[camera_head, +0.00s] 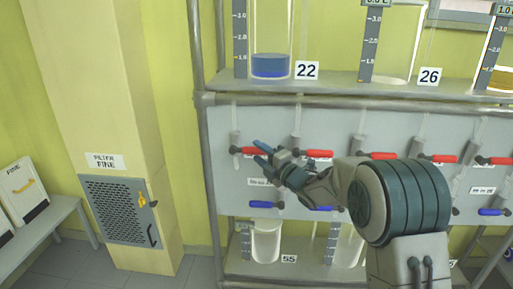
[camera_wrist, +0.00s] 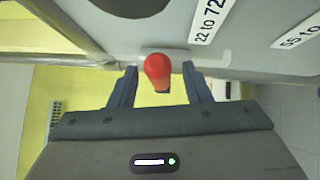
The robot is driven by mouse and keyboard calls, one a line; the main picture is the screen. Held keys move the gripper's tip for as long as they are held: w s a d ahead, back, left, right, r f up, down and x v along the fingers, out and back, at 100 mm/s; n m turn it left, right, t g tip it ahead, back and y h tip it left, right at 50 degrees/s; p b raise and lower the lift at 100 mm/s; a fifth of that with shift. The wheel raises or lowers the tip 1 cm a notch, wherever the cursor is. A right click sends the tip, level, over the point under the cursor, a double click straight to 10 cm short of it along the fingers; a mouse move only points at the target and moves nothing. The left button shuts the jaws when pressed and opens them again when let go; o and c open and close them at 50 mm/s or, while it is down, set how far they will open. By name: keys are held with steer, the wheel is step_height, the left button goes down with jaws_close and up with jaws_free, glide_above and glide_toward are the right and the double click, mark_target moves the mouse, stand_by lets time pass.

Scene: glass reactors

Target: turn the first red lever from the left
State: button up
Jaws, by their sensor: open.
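The first red lever from the left (camera_head: 247,150) is on the grey panel below the upper shelf in the head view, lying about level. My gripper (camera_head: 262,152) is at the lever's right end, its fingers pointing left towards it. In the wrist view the red lever (camera_wrist: 157,68) shows end-on between the two fingers of my gripper (camera_wrist: 161,70). The fingers are open, with a visible gap on each side of the lever.
More red levers (camera_head: 381,156) continue right along the panel, with blue levers (camera_head: 262,204) below. A metal frame post (camera_head: 202,140) stands left of the panel. Glass vessels (camera_head: 271,50) stand on the shelf above. A filter column (camera_head: 110,120) is farther left.

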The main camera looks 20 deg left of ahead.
steer(key=shift+x, duration=1)
jaws_close()
